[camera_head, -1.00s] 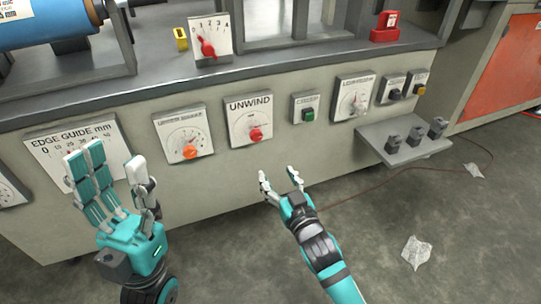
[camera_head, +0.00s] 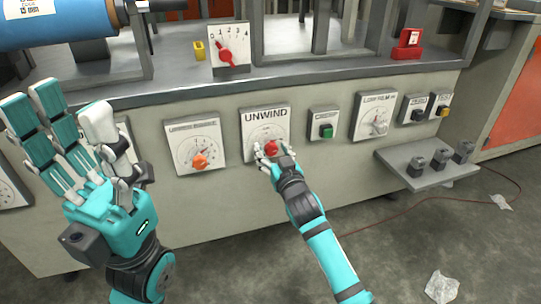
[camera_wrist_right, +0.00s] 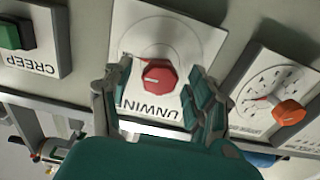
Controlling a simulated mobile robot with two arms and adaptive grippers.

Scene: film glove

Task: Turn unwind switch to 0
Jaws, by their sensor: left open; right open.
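The unwind switch is a red knob (camera_head: 271,147) on a white panel labelled UNWIND (camera_head: 265,117). The panel appears upside down there. My right gripper (camera_head: 267,155) is open, its fingers around the knob's sides; whether they touch it I cannot tell. My left gripper (camera_head: 75,140) is open, fingers up, at the far left, away from the switch and in front of another dial panel.
An orange-knob dial (camera_head: 200,161) is left of the unwind panel. A green button (camera_head: 326,132) and a white dial (camera_head: 376,119) are to its right. A grey shelf (camera_head: 425,170) juts out at right. The machine ledge (camera_head: 330,82) overhangs above.

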